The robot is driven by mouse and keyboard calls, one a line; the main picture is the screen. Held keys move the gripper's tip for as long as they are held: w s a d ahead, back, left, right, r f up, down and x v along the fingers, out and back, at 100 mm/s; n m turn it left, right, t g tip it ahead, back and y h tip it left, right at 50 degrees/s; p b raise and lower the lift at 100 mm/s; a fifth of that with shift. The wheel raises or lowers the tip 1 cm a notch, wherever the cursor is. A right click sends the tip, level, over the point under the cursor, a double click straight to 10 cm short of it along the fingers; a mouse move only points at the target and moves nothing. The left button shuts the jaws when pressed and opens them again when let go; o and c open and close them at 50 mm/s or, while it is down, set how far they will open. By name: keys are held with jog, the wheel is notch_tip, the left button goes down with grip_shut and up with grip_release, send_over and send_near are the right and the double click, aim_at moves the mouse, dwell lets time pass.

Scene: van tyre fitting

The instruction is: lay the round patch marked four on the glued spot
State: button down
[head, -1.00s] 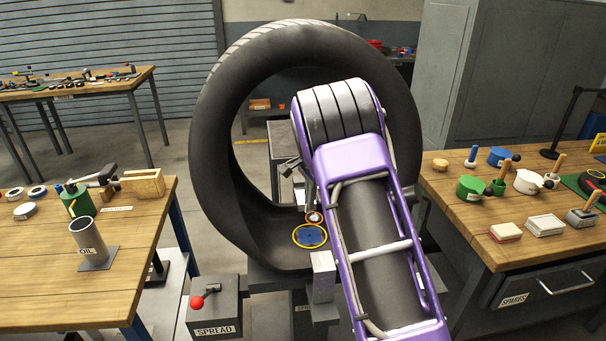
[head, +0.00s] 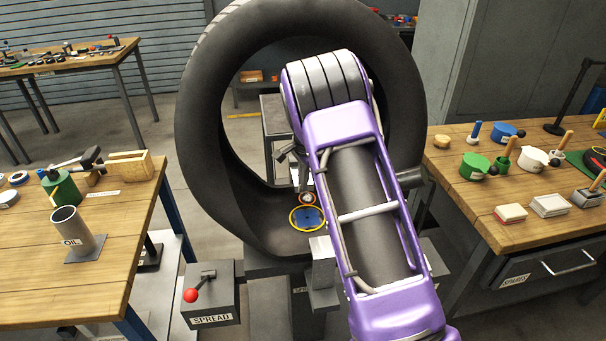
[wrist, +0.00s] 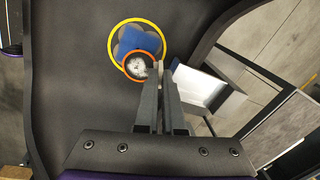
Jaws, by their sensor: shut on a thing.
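The glued spot (head: 307,219) is a blue patch of surface inside a yellow ring, low on the inner wall of the tyre (head: 205,130). It also shows in the wrist view (wrist: 128,40). My gripper (wrist: 160,72) is shut, with a small pale piece between its fingertips. A small orange-rimmed round patch (wrist: 138,66), pale grey in the middle, shows at the fingertips and overlaps the near edge of the yellow ring. It also shows in the head view (head: 307,198). I cannot read a number on it, nor tell whether it touches the tyre.
The tyre stands upright around my gripper, its walls close on both sides. A spreader box (head: 210,298) with a red-knobbed lever stands at front left.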

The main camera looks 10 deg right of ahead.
aim_at(304, 194)
jog(key=shift+f+b, duration=2.1)
jog(key=shift+f, duration=1.55)
jog(key=shift+s+r, duration=0.15)
jog(key=shift+f, duration=0.35)
jog(key=c, duration=1)
grip_release()
jog(key=shift+o, duration=0.2)
jog(key=shift+r, duration=0.1)
jog(key=shift+r+p, duration=2.4)
jog(key=shift+r, duration=2.05)
